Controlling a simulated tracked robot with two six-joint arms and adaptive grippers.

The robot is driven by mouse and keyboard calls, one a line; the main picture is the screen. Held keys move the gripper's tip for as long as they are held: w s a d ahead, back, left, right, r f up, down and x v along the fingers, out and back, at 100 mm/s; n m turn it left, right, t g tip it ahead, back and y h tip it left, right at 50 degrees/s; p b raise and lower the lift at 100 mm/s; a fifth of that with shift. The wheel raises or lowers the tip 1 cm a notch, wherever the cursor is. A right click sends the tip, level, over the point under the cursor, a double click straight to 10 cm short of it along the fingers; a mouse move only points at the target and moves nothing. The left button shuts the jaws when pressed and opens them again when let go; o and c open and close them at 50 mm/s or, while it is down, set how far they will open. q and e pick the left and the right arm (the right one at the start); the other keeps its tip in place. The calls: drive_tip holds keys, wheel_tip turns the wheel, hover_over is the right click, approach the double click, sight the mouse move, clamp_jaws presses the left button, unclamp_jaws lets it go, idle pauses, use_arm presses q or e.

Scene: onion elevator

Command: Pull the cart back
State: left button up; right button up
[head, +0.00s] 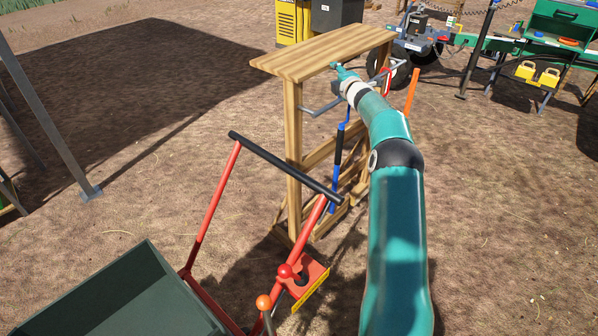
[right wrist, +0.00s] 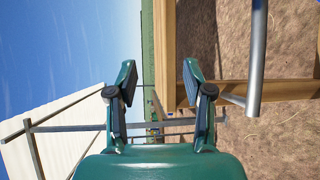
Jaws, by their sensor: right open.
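The cart stands at the lower left of the head view, with a dark green tub (head: 125,300) cut off by the frame edge. Its red frame rises to a black handle bar (head: 285,165), which is free of any gripper. My right gripper (head: 338,68) is far beyond the handle, beside the wooden stand's top. In the right wrist view my right gripper (right wrist: 160,78) has its two fingers apart with nothing between them. My left gripper is not in view.
A wooden stand (head: 325,50) with a grey metal bar (head: 322,107) is close to my right gripper. A red plate (head: 305,282) with a lever is by the cart. A grey post (head: 45,110) stands at left. Bare soil lies left of the stand.

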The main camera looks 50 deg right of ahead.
drive_tip(key=s+d+f+m+g, duration=0.3)
drive_tip(key=s+f+m+g, duration=0.2)
drive_tip(key=s+m+g, duration=0.5)
drive_tip(key=m+t+y+b, duration=0.2)
drive_tip(key=m+y, duration=0.1)
drive_tip(key=y, duration=1)
approach(298, 172)
drive_tip(key=b+x, duration=0.1)
drive_tip(key=x, duration=0.8)
drive_tip(key=shift+a+f, duration=0.1)
drive_tip(key=shift+f, duration=0.2)
drive_tip(key=shift+c, duration=0.3)
